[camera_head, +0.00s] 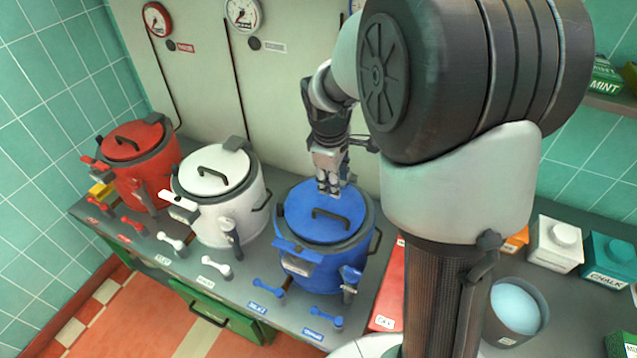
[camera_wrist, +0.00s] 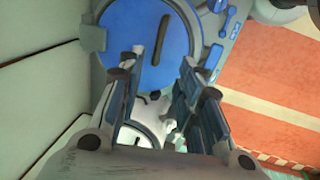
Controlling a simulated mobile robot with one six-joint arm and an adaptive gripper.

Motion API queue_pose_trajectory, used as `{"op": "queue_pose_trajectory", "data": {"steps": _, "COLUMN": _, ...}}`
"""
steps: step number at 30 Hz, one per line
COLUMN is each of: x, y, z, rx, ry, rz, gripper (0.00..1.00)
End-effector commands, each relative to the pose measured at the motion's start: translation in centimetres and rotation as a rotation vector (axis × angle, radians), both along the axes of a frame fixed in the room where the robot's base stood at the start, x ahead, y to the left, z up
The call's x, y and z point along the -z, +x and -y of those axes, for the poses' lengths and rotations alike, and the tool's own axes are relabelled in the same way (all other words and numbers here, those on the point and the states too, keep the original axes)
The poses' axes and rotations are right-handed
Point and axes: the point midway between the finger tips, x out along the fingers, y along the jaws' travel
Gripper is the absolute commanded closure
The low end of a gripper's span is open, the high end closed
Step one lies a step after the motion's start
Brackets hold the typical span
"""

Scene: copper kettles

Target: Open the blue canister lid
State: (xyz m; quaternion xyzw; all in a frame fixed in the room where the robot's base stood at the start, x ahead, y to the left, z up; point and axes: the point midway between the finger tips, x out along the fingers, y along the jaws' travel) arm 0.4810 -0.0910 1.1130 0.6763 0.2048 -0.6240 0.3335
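The blue canister (camera_head: 320,240) stands on the grey counter, right of the white one. Its blue lid (camera_head: 322,213) is down on the rim, with a dark arched handle (camera_head: 331,215) on top. My gripper (camera_head: 330,186) hangs above the back of this lid, pointing down. In the wrist view my gripper (camera_wrist: 158,70) has its fingers spread, with nothing between them. The blue lid (camera_wrist: 150,40) fills the top of that view, its dark handle (camera_wrist: 164,35) beyond the fingertips. I cannot tell whether a fingertip touches the lid.
A white canister (camera_head: 222,190) and a red canister (camera_head: 138,165) stand to the left, lids down. Blue levers (camera_head: 266,286) line the counter's front edge. Gauges (camera_head: 242,14) hang on the wall panel behind. A bucket (camera_head: 516,308) and boxes (camera_head: 556,243) are at right.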

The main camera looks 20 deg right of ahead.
Motion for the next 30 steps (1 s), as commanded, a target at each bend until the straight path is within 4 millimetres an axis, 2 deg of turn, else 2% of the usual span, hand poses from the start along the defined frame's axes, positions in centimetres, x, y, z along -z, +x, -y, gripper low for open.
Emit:
{"op": "queue_pose_trajectory", "data": {"steps": 15, "x": 10.6, "y": 1.3, "z": 1.4, "rx": 0.003, "ry": 0.001, "rz": -0.003, "gripper": 0.67}}
{"op": "queue_pose_trajectory", "data": {"steps": 21, "x": 14.2, "y": 1.8, "z": 1.9, "rx": 0.003, "ry": 0.002, "rz": -0.002, "gripper": 0.67}}
{"op": "queue_pose_trajectory", "data": {"steps": 25, "x": 15.7, "y": 2.1, "z": 2.1, "rx": 0.004, "ry": 0.002, "rz": -0.001, "gripper": 0.67}}
{"op": "queue_pose_trajectory", "data": {"steps": 30, "x": 16.5, "y": 2.3, "z": 2.3, "rx": 0.003, "ry": 0.001, "rz": 0.001, "gripper": 0.67}}
